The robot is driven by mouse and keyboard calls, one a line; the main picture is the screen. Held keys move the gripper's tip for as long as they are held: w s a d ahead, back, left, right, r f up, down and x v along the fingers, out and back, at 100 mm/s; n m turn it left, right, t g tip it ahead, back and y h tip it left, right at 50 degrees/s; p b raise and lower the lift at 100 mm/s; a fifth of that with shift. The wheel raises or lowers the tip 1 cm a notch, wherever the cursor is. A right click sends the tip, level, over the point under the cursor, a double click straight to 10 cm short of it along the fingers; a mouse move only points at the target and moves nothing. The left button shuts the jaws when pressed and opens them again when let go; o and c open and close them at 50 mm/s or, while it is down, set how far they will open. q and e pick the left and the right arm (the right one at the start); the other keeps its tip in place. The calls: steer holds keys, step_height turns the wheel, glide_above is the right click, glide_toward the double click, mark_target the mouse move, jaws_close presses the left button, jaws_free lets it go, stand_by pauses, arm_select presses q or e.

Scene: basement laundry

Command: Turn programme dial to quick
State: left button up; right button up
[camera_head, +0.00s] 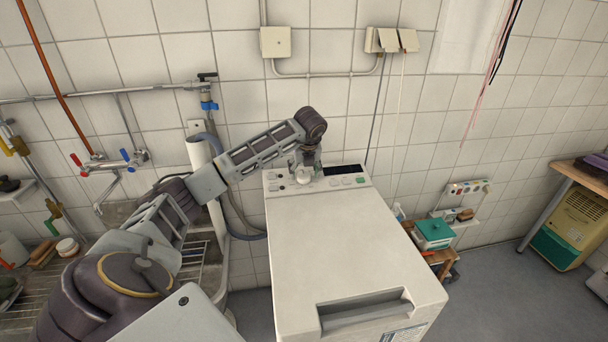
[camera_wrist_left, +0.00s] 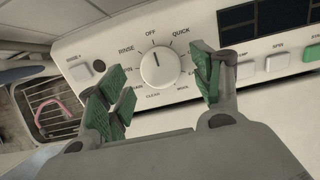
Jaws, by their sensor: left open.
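The programme dial (camera_wrist_left: 160,66) is a round white knob on the washer's top panel, with OFF above it, QUICK to its upper right and RINSE to its left. Its dark pointer mark sits near the top, roughly towards OFF. My left gripper (camera_wrist_left: 158,88) is open, with green finger pads on either side of the dial and apart from it. In the head view the left gripper (camera_head: 304,160) hangs over the panel at the back of the white washing machine (camera_head: 340,235), and the dial (camera_head: 303,176) shows just below it. My right gripper is not in view.
A dark display (camera_wrist_left: 265,22) and several buttons lie right of the dial. A sink (camera_head: 120,212) and wire rack stand left of the machine. A grey pipe and hose run behind it. A small wooden stool with a green-lidded box (camera_head: 433,232) stands right. The lid is clear.

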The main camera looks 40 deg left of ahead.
arm_select(q)
steer(key=shift+x, duration=1.1)
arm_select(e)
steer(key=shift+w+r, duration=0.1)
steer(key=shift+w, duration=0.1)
arm_select(q)
steer(key=c, duration=1)
steer(key=shift+c, duration=0.2)
